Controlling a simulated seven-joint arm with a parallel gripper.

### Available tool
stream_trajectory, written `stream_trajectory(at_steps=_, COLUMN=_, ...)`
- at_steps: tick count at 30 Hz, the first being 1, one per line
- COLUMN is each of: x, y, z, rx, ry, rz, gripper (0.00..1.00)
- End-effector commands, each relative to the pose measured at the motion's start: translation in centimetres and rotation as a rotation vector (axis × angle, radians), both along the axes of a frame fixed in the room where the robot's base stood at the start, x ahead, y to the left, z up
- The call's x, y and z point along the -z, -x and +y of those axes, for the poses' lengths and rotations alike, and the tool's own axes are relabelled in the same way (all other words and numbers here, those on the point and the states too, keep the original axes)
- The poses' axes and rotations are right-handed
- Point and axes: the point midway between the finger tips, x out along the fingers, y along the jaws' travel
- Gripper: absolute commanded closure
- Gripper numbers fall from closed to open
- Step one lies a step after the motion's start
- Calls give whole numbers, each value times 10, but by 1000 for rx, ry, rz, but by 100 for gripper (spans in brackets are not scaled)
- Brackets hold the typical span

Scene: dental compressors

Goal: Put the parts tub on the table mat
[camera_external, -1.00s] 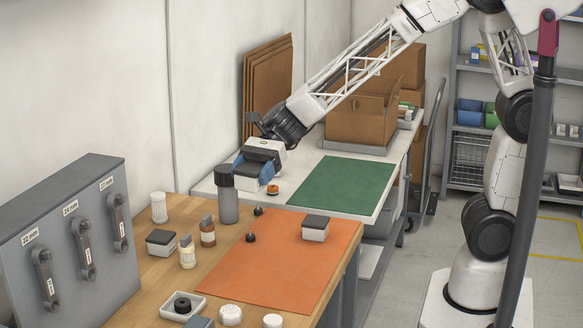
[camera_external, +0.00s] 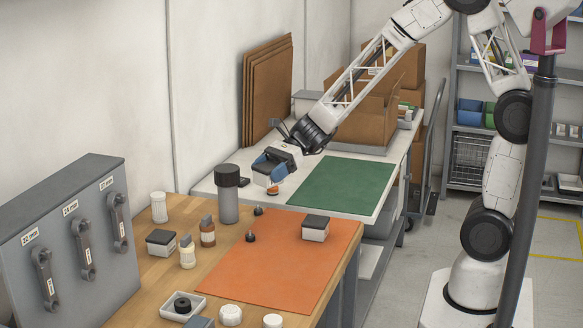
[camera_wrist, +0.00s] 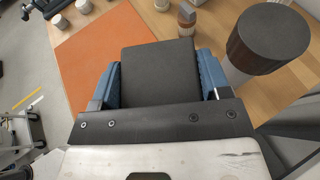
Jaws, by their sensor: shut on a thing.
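My gripper (camera_external: 268,168) is shut on a small tub with a dark grey lid, taken to be the parts tub. Its white side (camera_external: 262,180) shows below the blue fingers, and its lid (camera_wrist: 158,70) fills the space between them in the wrist view. The tub is above the white table, left of the green mat (camera_external: 345,182). An orange mat (camera_external: 280,265) lies on the wooden bench in front; it also shows in the wrist view (camera_wrist: 90,55). I cannot tell from the pictures which mat is meant.
A tall dark-capped bottle (camera_external: 228,195) stands close in front of my gripper. A small orange-topped item (camera_external: 272,190) is just below it. A similar lidded tub (camera_external: 315,228) sits on the orange mat. A cardboard box (camera_external: 362,115) stands behind. The green mat is bare.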

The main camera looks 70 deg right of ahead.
Motion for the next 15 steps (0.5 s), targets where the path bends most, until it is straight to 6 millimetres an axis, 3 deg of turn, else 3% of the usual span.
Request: stream_trajectory(at_steps=15, x=39, y=11, z=-106, rx=178, ry=0, rz=1, gripper=57)
